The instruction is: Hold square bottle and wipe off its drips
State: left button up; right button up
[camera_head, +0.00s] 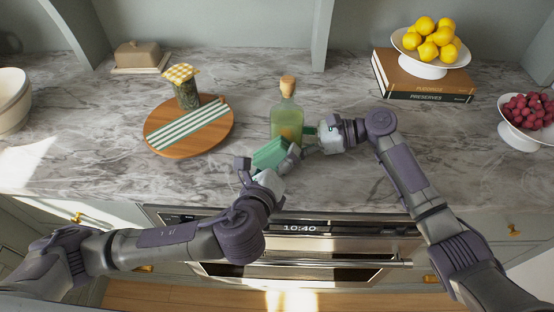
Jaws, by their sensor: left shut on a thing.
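A square glass bottle (287,119) with a cork stopper and yellow-green contents stands upright on the marble counter, at the middle. My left gripper (268,163) is shut on a green cloth-like piece (270,153), low in front of the bottle's left side. The cloth appears close to the bottle's lower front; I cannot tell whether they touch. My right gripper (318,137) is at the bottle's lower right side, with its fingers toward the glass. Whether its fingers are closed on the bottle is too small to tell. No drips can be made out.
A round wooden board (163,146) with a striped cloth (188,127) and a covered jar (186,92) lies left. Books (425,82) bear a lemon bowl (424,66) at back right. A raspberry bowl (519,132) stands far right. The counter behind the bottle is clear.

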pick_arm(q)
jog(key=shift+w, duration=0.3)
jog(key=shift+s+d, duration=0.1)
jog(key=shift+d, duration=2.05)
jog(key=shift+c, duration=0.7)
jog(key=shift+a, duration=0.1)
jog(key=shift+s+a, duration=0.1)
jog(key=shift+a, duration=2)
jog(key=shift+d+r, duration=0.1)
jog(key=shift+r, duration=0.85)
jog(key=shift+w+d, duration=0.15)
jog(key=shift+d, duration=0.85)
jog(key=shift+w+d, duration=0.1)
jog(key=shift+d, duration=0.9)
jog(key=shift+s, duration=0.1)
jog(key=shift+a, duration=0.1)
